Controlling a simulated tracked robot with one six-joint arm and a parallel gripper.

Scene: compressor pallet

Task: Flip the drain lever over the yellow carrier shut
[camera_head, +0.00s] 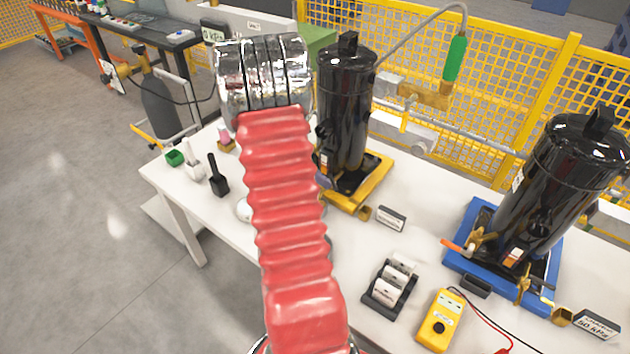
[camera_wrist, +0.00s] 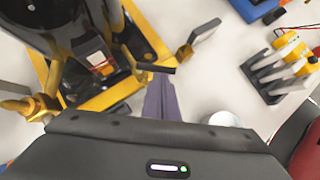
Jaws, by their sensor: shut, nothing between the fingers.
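The yellow carrier (camera_head: 376,186) bears a black compressor (camera_head: 345,105) and stands behind my arm in the head view. In the wrist view the yellow carrier (camera_wrist: 146,32) fills the upper left. A small lever with a dark handle (camera_wrist: 158,68) sticks out to the right over its edge from a brass-coloured stem; it looks like the drain lever. My gripper (camera_wrist: 162,84) is shut and empty, its purple-grey fingers just below that handle. I cannot tell whether they touch it.
A blue carrier (camera_head: 467,212) with a second black compressor (camera_head: 560,175) stands at the right. A yellow meter (camera_head: 441,318) and a dark rack (camera_head: 390,290) lie on the white table (camera_head: 330,290). A brass fitting (camera_wrist: 185,52) with a tag is right of the lever.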

